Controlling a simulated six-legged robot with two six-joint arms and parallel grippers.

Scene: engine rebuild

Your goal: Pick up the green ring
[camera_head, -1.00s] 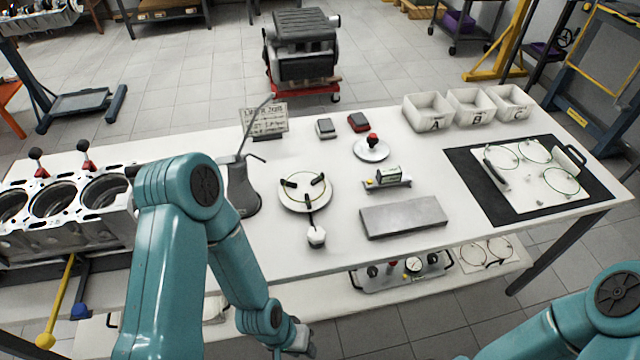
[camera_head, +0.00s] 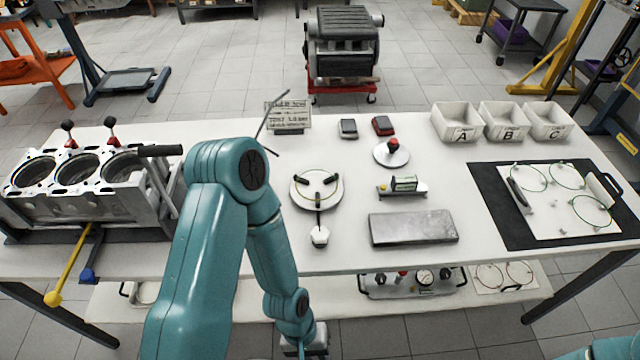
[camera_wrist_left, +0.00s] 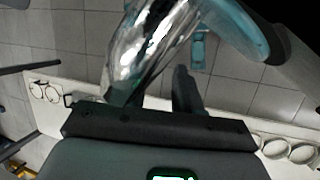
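Several thin green rings lie on a white board (camera_head: 545,222) over a black mat at the right of the bench in the head view. One is at the board's back left (camera_head: 547,178), another at its back right (camera_head: 585,178), and one at its front right (camera_head: 571,207). My left gripper (camera_head: 306,342) hangs low in front of the bench edge, far left of the rings. Its fingers are too small and hidden to read. In the left wrist view, a dark bar and my shiny arm link fill much of the picture. My right gripper is out of view.
An engine block (camera_head: 95,190) stands at the bench's left. A round fixture (camera_head: 300,200), a grey slab (camera_head: 412,228) and a small gauge piece (camera_head: 403,185) occupy the middle. White bins (camera_head: 457,121) stand at the back right. A lower shelf (camera_head: 340,310) holds more parts.

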